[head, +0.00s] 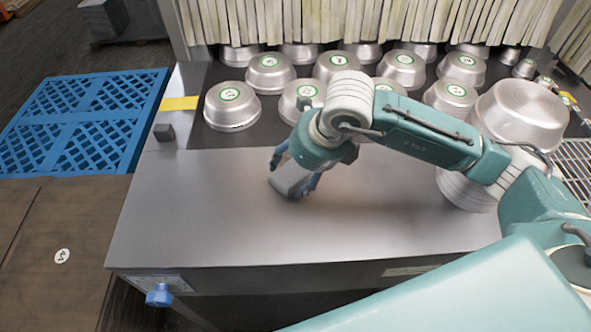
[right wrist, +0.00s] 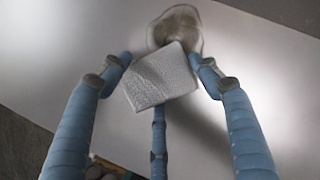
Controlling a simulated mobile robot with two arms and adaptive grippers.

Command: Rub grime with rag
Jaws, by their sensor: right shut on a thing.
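My right gripper (head: 297,172) points down at the steel table (head: 200,220). It is shut on a light grey textured rag (head: 288,182). In the right wrist view the rag (right wrist: 160,78) sits between the three blue fingers. A brownish, round smudge of grime (right wrist: 176,14) shows on the steel just beyond the rag, close to its upper edge. I cannot tell whether the rag touches the surface. The grime is hidden in the head view by my arm and gripper. My left gripper is not in view.
Several upturned metal pans (head: 232,105) with green labels stand behind the bare table top, before a strip curtain (head: 370,20). A stack of large pans (head: 520,112) stands at the right. A blue pallet (head: 85,120) lies at the left. The table's front left is clear.

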